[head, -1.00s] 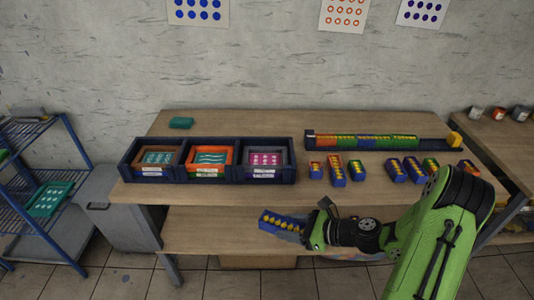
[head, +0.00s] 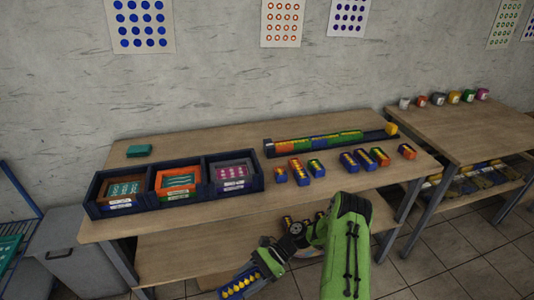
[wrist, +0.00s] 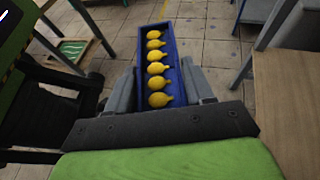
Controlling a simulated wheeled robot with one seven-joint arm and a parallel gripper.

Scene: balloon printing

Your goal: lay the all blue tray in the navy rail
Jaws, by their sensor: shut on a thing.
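My gripper (head: 262,268) is shut on a blue tray (head: 238,287) holding a row of yellow balloon-shaped pieces. The tray is low at the bottom of the head view, in front of the table. In the wrist view the blue tray (wrist: 174,38) points away from me between the two grey fingers (wrist: 160,88), above the floor. The navy rail (head: 373,134) lies along the back right of the table, apart from my gripper. Several green, orange and blue trays (head: 325,140) lie in it, with bare navy at its right end.
A yellow block (head: 391,129) is at the rail's right end. Several small trays (head: 364,159) stand in front of the rail. A navy three-bay holder (head: 95,208) sits on the table (head: 190,134) at left. A side table (head: 470,130) stands at right, a grey bin (head: 75,265) at lower left.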

